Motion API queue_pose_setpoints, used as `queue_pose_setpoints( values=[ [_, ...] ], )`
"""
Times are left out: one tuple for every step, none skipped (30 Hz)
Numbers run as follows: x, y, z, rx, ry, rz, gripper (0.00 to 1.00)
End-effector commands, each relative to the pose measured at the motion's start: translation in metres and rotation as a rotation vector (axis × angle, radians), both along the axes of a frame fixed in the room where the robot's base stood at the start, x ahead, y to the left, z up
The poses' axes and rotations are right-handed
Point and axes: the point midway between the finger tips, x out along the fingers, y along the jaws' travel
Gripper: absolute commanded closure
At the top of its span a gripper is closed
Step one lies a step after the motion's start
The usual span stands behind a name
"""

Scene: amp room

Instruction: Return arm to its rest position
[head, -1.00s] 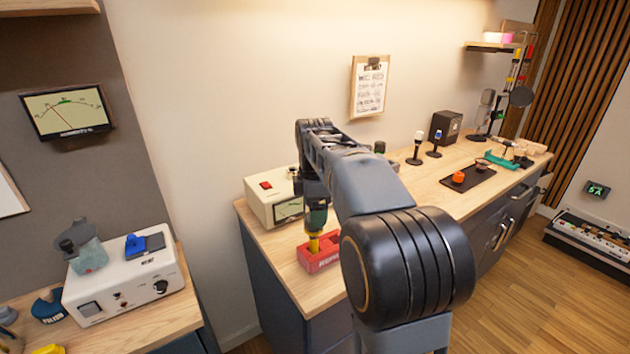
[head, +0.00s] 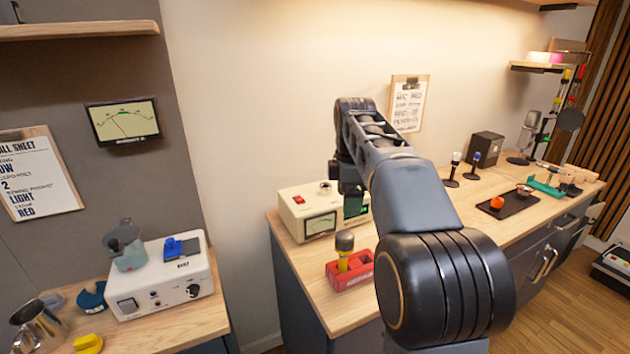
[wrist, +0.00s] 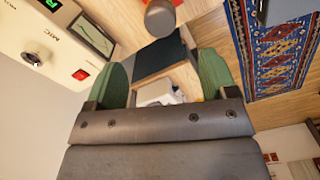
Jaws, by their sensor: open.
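My arm reaches out over the right-hand bench (head: 470,215) in the head view. My gripper (wrist: 165,75) shows in the wrist view with its two green fingers apart and nothing held between them. In the head view the gripper end is mostly hidden behind the forearm, by the cream meter box (head: 300,222). A yellow item with a dark grey rounded top (head: 344,250) stands upright in a red block (head: 350,276), below and apart from my gripper. A grey rounded top (wrist: 160,17) shows beyond the fingers in the wrist view.
The cream meter box stands close behind the red block. Further right are two small microphones (head: 453,168), a dark speaker (head: 486,147) and a black tray (head: 508,205). A white box (head: 160,280) stands on the left bench. A clipboard (head: 408,103) hangs on the wall.

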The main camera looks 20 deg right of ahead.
Motion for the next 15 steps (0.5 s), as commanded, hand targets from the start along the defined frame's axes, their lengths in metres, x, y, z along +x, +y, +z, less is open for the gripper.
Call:
queue_pose_setpoints(
  values=[
    [0.0, 0.0, 0.0, 0.0, 0.0, 0.0, 0.21],
    [0.0, 0.0, 0.0, 0.0, 0.0, -0.001, 0.21],
    [-0.001, 0.001, 0.0, -0.001, -0.002, -0.006, 0.21],
    [-0.002, 0.002, 0.0, -0.001, -0.005, -0.015, 0.21],
    [-0.003, 0.004, -0.001, -0.002, -0.009, -0.029, 0.21],
    [-0.007, 0.007, -0.002, -0.002, -0.015, -0.059, 0.21],
    [-0.01, 0.011, -0.003, -0.004, -0.024, -0.089, 0.21],
    [-0.014, 0.015, -0.005, -0.004, -0.033, -0.126, 0.21],
    [-0.021, 0.021, -0.009, -0.003, -0.048, -0.188, 0.21],
    [-0.027, 0.026, -0.012, -0.003, -0.061, -0.24, 0.21],
    [-0.033, 0.032, -0.017, 0.0, -0.076, -0.296, 0.21],
    [-0.043, 0.039, -0.023, 0.005, -0.098, -0.378, 0.21],
    [-0.05, 0.045, -0.029, 0.011, -0.113, -0.44, 0.21],
    [-0.058, 0.05, -0.035, 0.018, -0.13, -0.502, 0.21],
    [-0.068, 0.057, -0.043, 0.03, -0.15, -0.584, 0.21]
  ],
)
